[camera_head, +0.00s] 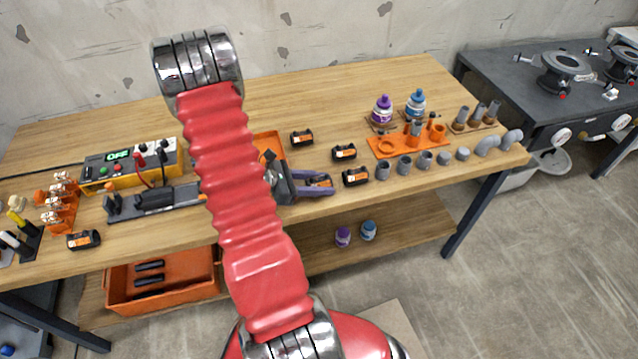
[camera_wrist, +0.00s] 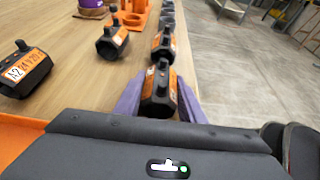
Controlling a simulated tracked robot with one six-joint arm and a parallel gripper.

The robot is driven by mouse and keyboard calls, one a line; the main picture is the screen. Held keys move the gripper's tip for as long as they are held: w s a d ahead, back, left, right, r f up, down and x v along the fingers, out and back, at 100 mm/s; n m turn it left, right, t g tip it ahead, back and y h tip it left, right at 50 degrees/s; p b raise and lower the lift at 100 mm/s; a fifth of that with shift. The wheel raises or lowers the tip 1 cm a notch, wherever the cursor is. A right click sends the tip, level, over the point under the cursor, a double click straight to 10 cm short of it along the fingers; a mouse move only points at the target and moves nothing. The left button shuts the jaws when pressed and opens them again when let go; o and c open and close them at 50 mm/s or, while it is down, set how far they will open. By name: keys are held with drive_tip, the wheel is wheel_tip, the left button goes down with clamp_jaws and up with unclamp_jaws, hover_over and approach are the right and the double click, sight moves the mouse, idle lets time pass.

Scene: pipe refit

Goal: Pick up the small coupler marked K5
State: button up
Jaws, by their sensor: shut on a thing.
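My gripper (camera_head: 326,182) has purple fingers and is at the front edge of the wooden table. It is shut on a small black coupler (camera_head: 317,180) with an orange label. In the wrist view this coupler (camera_wrist: 160,92) sits between the two fingers; its marking is too small to read. I cannot tell whether it touches the tabletop. Similar black couplers with orange labels stand close by: one just beyond (camera_wrist: 163,45), one to the left (camera_wrist: 113,41), and one at far left (camera_wrist: 27,68) whose label seems to read A2.
Another black coupler (camera_head: 83,239) lies at the table's left. Grey pipe fittings (camera_head: 404,165) line the front edge to the right, before an orange fixture plate (camera_head: 384,148) and two bottles (camera_head: 382,110). A yellow power unit (camera_head: 128,165) stands at left. The table's back is clear.

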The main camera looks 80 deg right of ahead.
sight(321, 179)
drive_tip(key=shift+c, duration=0.3)
drive_tip(key=shift+r, duration=5)
